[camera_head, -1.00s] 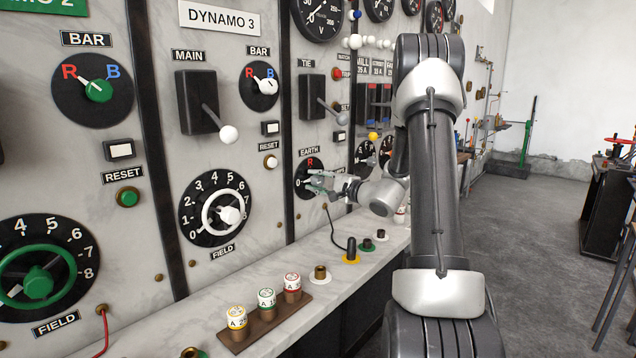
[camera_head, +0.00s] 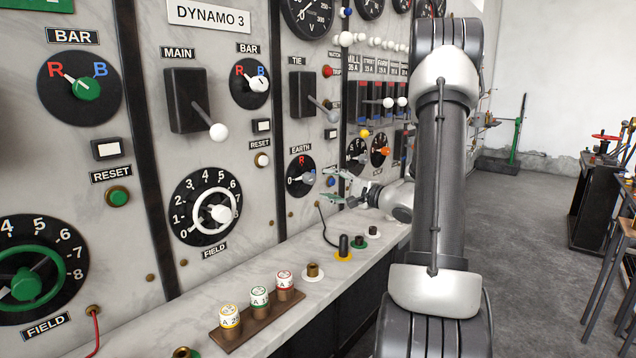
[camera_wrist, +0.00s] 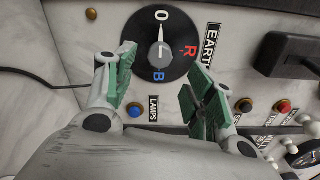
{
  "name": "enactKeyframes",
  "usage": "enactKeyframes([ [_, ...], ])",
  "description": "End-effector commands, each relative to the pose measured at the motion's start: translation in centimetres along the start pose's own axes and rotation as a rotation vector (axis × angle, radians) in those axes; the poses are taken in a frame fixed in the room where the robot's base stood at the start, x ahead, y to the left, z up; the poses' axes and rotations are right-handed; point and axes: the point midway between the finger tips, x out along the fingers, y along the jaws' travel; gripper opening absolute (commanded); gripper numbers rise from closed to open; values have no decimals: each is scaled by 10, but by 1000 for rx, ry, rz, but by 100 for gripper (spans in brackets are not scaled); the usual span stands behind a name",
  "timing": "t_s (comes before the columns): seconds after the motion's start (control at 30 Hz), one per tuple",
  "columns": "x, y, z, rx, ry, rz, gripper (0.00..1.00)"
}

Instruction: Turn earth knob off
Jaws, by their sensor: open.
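In the wrist view the earth knob (camera_wrist: 160,52) has a thin light pointer line towards the 0, with R and B on the other sides of the dial. My gripper (camera_head: 341,187) is just right of the dial, off the panel. Its green-padded fingers are spread and empty. In the wrist view my gripper (camera_wrist: 164,64) has one finger on each side of the dial's lower part, apart from the knob.
A blue button (camera_wrist: 134,110) marked LAMPS is below the dial in the wrist view. A tie lever (camera_head: 318,103) sticks out above. A marble ledge (camera_head: 270,276) with sockets and a wooden fuse rack (camera_head: 228,336) runs below. Open floor lies to the right.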

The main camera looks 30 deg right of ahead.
Motion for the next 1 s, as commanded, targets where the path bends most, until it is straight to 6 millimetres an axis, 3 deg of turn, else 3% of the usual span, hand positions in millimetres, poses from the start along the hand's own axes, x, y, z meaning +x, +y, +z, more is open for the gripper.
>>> enactKeyframes([
  [0.1,-18,0,-1,1,2,0,54],
  [0.23,-28,0,0,0,0,0,54],
  [0.87,-30,0,0,23,0,1,54],
  [0.93,-32,8,0,83,-1,33,54],
  [1.0,-42,32,13,148,-39,126,54],
])
